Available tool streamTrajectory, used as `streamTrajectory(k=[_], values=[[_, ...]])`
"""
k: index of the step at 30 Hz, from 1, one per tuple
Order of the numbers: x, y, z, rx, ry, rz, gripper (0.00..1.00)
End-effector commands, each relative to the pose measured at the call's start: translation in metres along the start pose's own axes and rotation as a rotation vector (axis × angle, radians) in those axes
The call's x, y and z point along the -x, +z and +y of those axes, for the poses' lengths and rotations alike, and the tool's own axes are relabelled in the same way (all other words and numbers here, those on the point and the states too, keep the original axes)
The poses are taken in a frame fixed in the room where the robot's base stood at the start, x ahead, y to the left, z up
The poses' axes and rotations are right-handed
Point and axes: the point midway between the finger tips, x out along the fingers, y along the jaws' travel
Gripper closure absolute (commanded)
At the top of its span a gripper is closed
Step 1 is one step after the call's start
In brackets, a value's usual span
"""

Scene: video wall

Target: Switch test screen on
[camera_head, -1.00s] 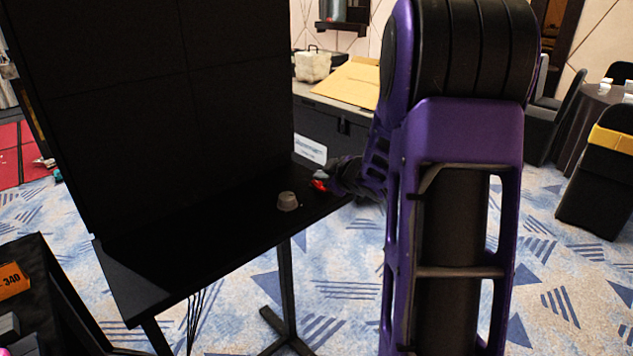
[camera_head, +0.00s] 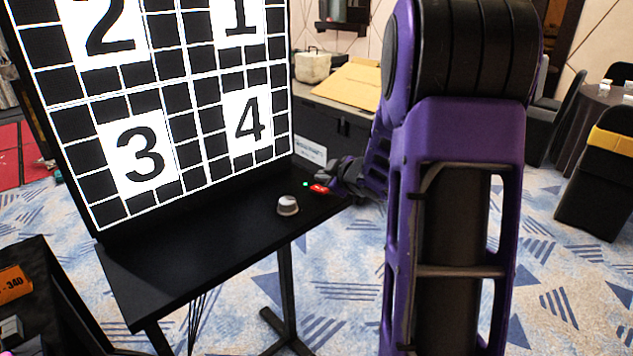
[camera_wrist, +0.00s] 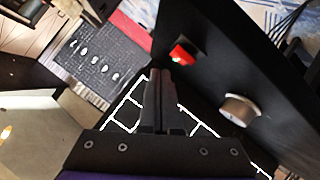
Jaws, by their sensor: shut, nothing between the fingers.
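The test screen (camera_head: 160,152) is lit in the head view, showing a white grid on black with the numbers 1 to 4 in white panels. In front of it is a black shelf (camera_head: 180,255). A red switch (camera_head: 319,189) with a small green light beside it sits near the shelf's right end; it also shows in the wrist view (camera_wrist: 183,52). A grey round knob (camera_head: 288,205) stands left of the switch. My gripper (camera_head: 328,185) is shut and empty, close to the switch; in the wrist view its fingertips (camera_wrist: 160,75) are just below the switch. I cannot tell whether they touch.
An orange-labelled dark case (camera_head: 15,283) stands at the lower left. Behind is a black counter (camera_head: 335,125) with a cardboard sheet (camera_head: 347,84) and a white pot (camera_head: 312,66). Chairs and a round table are at right. Patterned carpet is open around the stand.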

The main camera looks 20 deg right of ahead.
Motion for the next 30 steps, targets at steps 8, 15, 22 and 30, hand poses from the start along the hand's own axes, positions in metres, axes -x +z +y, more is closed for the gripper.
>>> streamTrajectory(k=[8, 15, 22, 30], values=[[0.001, 0.000, 0.000, 0.000, 0.000, 0.000, 1.00], [0.014, -0.012, 0.011, 0.000, 0.001, 0.000, 1.00], [0.030, -0.024, 0.023, 0.000, 0.000, -0.001, 1.00], [0.035, -0.025, 0.025, 0.000, 0.000, -0.001, 1.00]])
